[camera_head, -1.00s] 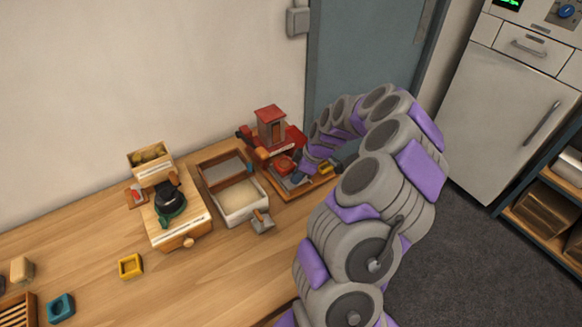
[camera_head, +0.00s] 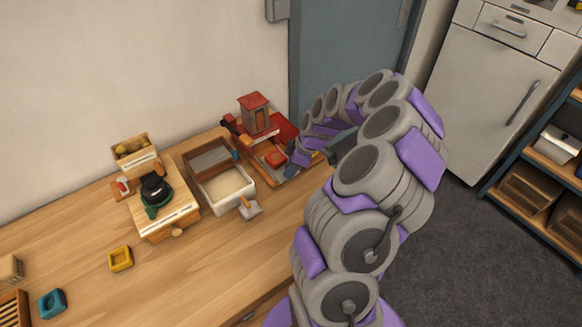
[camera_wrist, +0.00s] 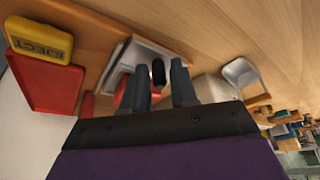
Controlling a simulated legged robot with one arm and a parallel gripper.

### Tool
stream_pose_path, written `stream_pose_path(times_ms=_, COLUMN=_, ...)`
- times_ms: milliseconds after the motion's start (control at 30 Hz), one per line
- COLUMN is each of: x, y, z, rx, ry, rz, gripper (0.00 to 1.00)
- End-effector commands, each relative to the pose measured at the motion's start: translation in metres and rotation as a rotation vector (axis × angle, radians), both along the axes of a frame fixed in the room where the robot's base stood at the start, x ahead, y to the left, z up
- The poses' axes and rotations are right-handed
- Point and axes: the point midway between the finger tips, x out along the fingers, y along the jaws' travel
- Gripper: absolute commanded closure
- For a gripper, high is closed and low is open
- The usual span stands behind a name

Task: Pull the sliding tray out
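The sliding tray is a pale grey plate (camera_wrist: 120,62) at the red press (camera_head: 256,113), with a red round piece (camera_head: 275,158) on it. A dark rounded knob (camera_wrist: 158,72) shows at the tray in the wrist view. My gripper (camera_wrist: 161,66) is open, with one finger on each side of the knob and a visible gap to it. In the head view my gripper (camera_head: 297,154) is at the front right of the press, and my arm hides part of its base.
A yellow EJECT block (camera_wrist: 38,38) sits beside a red plate (camera_wrist: 45,82). Left of the press are a sand-filled box (camera_head: 238,207), a wooden stand with a green-and-black piece (camera_head: 155,196) and a crate of chestnuts (camera_head: 135,160). The front table is mostly clear.

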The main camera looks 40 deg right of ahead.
Motion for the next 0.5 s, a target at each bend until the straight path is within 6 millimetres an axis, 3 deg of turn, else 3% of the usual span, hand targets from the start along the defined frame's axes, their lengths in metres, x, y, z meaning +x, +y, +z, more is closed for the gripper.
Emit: stream_pose_path(times_ms=500, x=-0.027, y=-0.029, z=0.096, rx=-0.003, ry=-0.005, rz=-0.003, gripper=0.73)
